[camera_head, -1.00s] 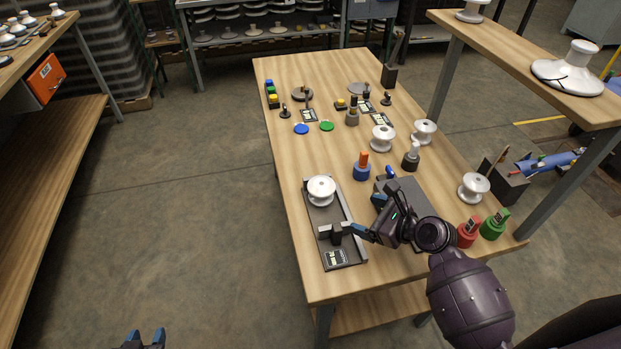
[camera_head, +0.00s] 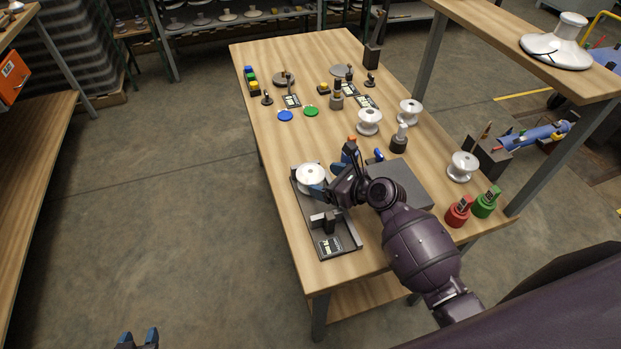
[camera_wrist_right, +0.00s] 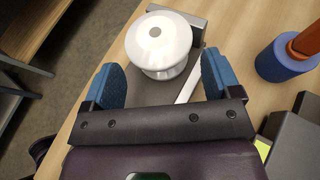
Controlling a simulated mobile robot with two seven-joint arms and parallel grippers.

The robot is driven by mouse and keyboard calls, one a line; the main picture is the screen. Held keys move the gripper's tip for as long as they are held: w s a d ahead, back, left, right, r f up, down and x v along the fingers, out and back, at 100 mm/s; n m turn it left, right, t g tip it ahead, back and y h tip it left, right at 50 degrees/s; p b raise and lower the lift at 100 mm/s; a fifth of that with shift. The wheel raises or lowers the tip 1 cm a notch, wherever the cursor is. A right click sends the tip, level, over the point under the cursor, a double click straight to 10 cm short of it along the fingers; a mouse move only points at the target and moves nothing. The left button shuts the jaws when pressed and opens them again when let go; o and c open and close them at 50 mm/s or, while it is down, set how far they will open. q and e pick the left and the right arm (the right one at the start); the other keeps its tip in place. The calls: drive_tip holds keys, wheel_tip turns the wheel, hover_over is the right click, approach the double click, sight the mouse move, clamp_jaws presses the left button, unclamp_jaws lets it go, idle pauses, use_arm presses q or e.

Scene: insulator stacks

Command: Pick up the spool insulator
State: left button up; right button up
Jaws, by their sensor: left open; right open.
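A white spool insulator (camera_head: 311,177) stands upright at the far end of the dark tray (camera_head: 345,243) on the table. It also shows in the right wrist view (camera_wrist_right: 158,44), just beyond and between my blue fingertips. My right gripper (camera_head: 334,173) is open at the spool's right side, its fingers pointing towards it. In the right wrist view the open right gripper (camera_wrist_right: 160,66) has a finger on each side of the spool's near part, with visible gaps. My left gripper (camera_head: 138,339) is open and empty at the bottom left, away from the table.
A grey box (camera_head: 400,184) lies right of my right gripper, with a blue base with an orange top (camera_wrist_right: 287,58) nearby. Red (camera_head: 458,211) and green (camera_head: 486,202) pieces stand front right.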

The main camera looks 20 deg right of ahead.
sight(321, 179)
drive_tip(key=shift+b+x, duration=0.3)
drive_tip(key=shift+x, duration=1.7)
drive_tip(key=shift+s, duration=0.1)
drive_tip(key=c, duration=0.9)
